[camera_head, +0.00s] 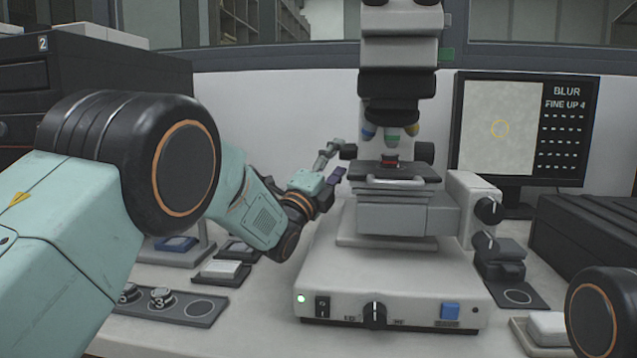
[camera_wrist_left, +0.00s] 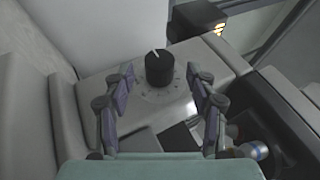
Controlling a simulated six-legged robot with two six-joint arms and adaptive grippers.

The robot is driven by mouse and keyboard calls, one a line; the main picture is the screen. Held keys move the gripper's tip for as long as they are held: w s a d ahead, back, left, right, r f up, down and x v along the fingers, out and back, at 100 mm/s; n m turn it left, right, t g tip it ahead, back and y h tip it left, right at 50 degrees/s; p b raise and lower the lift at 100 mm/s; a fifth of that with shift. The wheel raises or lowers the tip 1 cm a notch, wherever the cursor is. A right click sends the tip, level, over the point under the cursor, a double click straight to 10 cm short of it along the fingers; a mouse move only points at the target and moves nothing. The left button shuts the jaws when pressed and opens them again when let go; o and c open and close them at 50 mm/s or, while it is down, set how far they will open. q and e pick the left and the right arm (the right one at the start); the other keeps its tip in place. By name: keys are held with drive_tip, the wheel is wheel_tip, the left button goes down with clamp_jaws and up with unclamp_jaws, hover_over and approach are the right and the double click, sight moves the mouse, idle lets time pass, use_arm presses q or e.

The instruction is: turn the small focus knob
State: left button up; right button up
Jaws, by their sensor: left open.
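A small black knob (camera_wrist_left: 159,68) with a white pointer line shows in the left wrist view. It stands on a light grey surface with dial marks around it. My left gripper (camera_wrist_left: 160,80) is open, one finger on each side of the knob, with visible gaps on both sides. I cannot tell how far the fingertips are from it in depth. In the head view my left gripper (camera_head: 333,164) is at the left side of the microscope (camera_head: 400,215), by its stage. The knob between the fingers is not clear there. My right gripper is out of view.
A larger black part (camera_wrist_left: 195,18) sits just beyond the knob. The monitor (camera_head: 522,130) reads "BLUR" and "FINE UP 4". Another knob (camera_head: 488,210) is on the microscope's right. Small trays (camera_head: 180,308) lie at the left; a black box (camera_head: 590,235) stands right.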

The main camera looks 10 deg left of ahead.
use_arm(q)
drive_tip(key=v, duration=0.7)
drive_tip(key=shift+s, duration=0.35)
drive_tip(key=shift+a, duration=0.15)
